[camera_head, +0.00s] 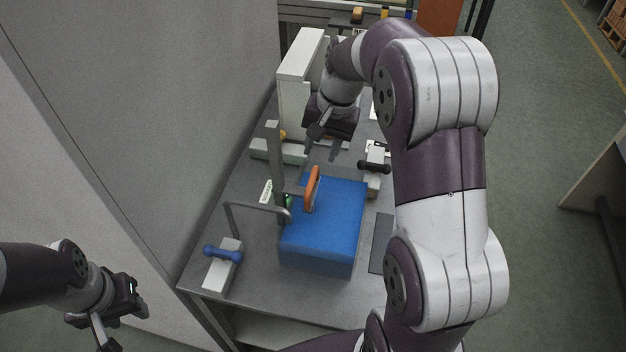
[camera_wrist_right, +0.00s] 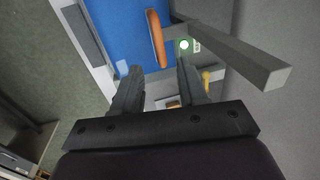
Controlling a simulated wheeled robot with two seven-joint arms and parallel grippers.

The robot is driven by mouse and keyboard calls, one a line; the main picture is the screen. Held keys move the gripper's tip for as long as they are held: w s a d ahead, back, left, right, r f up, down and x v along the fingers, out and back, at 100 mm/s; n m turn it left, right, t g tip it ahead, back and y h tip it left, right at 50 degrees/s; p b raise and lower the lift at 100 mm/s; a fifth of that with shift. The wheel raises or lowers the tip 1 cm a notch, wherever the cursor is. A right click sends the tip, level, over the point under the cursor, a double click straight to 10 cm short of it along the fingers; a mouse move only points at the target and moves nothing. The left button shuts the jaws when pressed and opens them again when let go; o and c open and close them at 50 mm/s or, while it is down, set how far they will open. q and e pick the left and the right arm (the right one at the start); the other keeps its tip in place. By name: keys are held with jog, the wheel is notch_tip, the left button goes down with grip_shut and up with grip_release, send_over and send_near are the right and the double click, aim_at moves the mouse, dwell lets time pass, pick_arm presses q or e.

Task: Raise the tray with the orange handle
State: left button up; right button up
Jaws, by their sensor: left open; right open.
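The orange handle (camera_head: 312,188) stands upright at the far left part of a blue block-like tray (camera_head: 325,232) on the grey table. My right gripper (camera_head: 323,152) is open and empty, beyond and above the handle in the head view. In the right wrist view, the orange handle (camera_wrist_right: 158,38) and blue surface (camera_wrist_right: 118,22) lie ahead of my right gripper's parted fingers (camera_wrist_right: 157,68), with a gap between. My left gripper (camera_head: 124,322) is open and empty, off the table's front left corner.
A grey post (camera_head: 275,170) and a bent bar (camera_head: 250,206) stand close left of the tray. A block with a blue-handled piece (camera_head: 222,253) sits at the front left. A black-knobbed piece (camera_head: 374,166) is behind right. A tall white panel (camera_head: 300,75) stands at the back.

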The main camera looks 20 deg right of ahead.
aim_at(312, 180)
jog(key=f, duration=0.3)
jog(key=f+p, duration=0.1)
jog(key=f, duration=0.2)
jog(key=w+f, duration=0.1)
jog(key=f, duration=0.2)
jog(key=shift+a, duration=0.4)
jog(key=shift+w+a+f, duration=0.1)
jog(key=shift+a+f, duration=0.2)
jog(key=shift+a, duration=0.05)
jog(key=shift+d, duration=0.15)
jog(key=c, duration=0.5)
grip_shut()
